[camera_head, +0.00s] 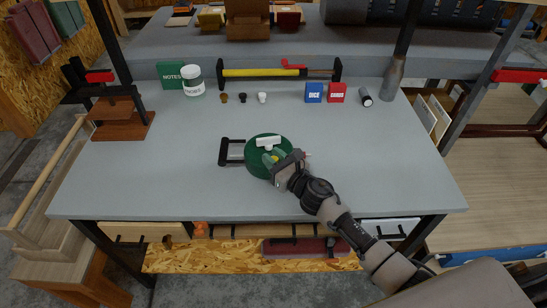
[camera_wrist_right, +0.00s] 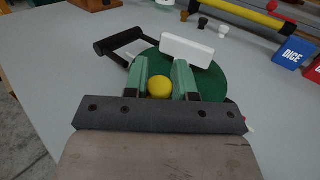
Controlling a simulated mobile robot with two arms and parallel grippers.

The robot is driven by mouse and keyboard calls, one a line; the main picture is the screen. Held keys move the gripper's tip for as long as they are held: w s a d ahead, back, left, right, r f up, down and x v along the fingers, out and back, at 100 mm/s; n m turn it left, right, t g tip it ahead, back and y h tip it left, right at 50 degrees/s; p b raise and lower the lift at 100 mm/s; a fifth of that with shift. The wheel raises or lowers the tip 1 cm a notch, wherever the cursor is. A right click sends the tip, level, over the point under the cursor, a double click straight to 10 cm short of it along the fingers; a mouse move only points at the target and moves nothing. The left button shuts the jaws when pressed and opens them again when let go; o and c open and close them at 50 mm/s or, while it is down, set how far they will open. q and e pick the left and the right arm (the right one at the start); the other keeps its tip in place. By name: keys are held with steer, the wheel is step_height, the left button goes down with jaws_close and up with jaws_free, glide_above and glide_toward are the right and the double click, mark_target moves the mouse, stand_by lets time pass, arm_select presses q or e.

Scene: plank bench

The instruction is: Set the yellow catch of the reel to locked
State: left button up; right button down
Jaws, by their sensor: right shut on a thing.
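The reel is a green disc (camera_head: 254,166) lying on the grey bench, with a white bar (camera_head: 268,141) on its far side and a black handle frame (camera_head: 224,152) to its left. Its yellow catch (camera_wrist_right: 159,87) shows as a round knob between the green fingers of my right gripper (camera_wrist_right: 161,75). In the head view my right gripper (camera_head: 271,158) reaches in over the near part of the reel, its fingers closed on the catch. The catch's base and any lock marks are hidden. My left gripper is not in view.
Behind the reel stand small knobs (camera_head: 243,98), a blue box (camera_head: 314,92), a red box (camera_head: 337,93), a jar (camera_head: 195,80) and a yellow bar (camera_head: 255,72). A brown wooden stand (camera_head: 122,125) is at the left. The bench around the reel is clear.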

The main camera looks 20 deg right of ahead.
mark_target(262, 166)
steer(key=a, duration=0.1)
steer(key=w+a, duration=0.1)
steer(key=a, duration=0.1)
steer(key=shift+a+b, duration=0.1)
steer(key=shift+b, duration=0.2)
steer(key=c, duration=0.9)
jaws_free()
steer(key=shift+s, duration=0.1)
steer(key=b+v, duration=0.1)
steer(key=v, duration=0.8)
steer(key=shift+s+f, duration=0.15)
steer(key=shift+s, duration=0.05)
steer(key=shift+s+d, duration=0.35)
steer(key=shift+s, duration=0.25)
